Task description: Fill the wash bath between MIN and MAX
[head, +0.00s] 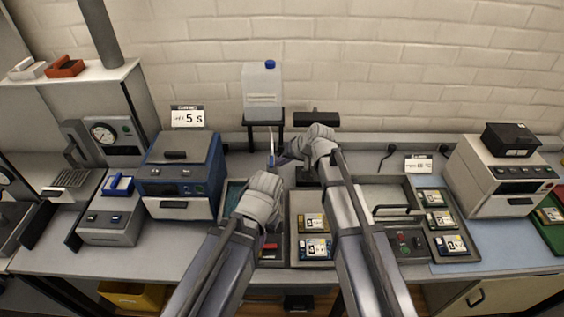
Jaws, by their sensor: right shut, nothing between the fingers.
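A translucent water container (261,92) with a blue cap stands on a dark raised stand at the wall. A thin spout with a blue part (271,150) hangs below it. A teal-lined basin (234,192), probably the wash bath, sits on the bench and is partly covered by my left arm. Its water level and any MIN or MAX marks cannot be made out. My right gripper (289,157) is shut and empty, close beside the spout; contact cannot be told. My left gripper (268,217) is over the basin's right side, its fingers mostly hidden.
More cartridges (441,220) and a cream machine (505,175) are right. A gauge unit (104,133) is far left.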

